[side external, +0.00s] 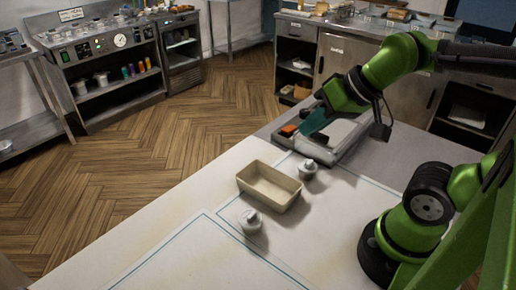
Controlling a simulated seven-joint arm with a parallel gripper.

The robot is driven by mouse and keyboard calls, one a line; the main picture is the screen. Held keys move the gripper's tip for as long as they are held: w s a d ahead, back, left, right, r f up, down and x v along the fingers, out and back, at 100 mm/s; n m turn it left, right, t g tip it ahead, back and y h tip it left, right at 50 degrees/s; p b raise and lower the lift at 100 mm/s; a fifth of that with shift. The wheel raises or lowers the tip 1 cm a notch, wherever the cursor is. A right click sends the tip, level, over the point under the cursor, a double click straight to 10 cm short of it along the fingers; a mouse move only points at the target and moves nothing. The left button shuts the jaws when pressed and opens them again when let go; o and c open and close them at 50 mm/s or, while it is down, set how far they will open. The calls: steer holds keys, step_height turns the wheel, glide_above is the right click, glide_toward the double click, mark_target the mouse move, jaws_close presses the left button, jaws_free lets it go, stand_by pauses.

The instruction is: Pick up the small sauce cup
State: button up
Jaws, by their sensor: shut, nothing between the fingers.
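Two small pale cup-like items with raised tops stand on the white worktop. One cup (308,169) is just right of a tan rectangular tub (249,184); the other cup (250,222) is in front of the tub, nearer the camera. I cannot tell which is the sauce cup. My gripper (310,126) is shut and empty, with teal-coloured parts at its end. It appears above and behind the nearest cup, over a grey metal unit, and is apart from both cups. Its fingertips are small and hard to make out.
The grey metal unit (346,139) sits at the worktop's back edge, with an orange item (288,130) at its left end. Blue-lined sheets or markings lie on the worktop (190,200). Open wooden floor (150,140) separates it from steel counters behind.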

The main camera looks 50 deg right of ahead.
steer(key=o, duration=1.6)
steer(key=shift+o, duration=0.2)
steer(key=g+h, duration=0.2)
steer(key=g, duration=0.5)
glide_above(307, 166)
steer(key=w+d, duration=0.1)
steer(key=d, duration=0.1)
step_height(307, 166, down, 7)
steer(key=shift+m, duration=0.3)
steer(key=f, duration=1.6)
steer(key=shift+s+a+f, duration=0.1)
steer(key=shift+a+f, duration=0.15)
steer(key=shift+f, duration=0.05)
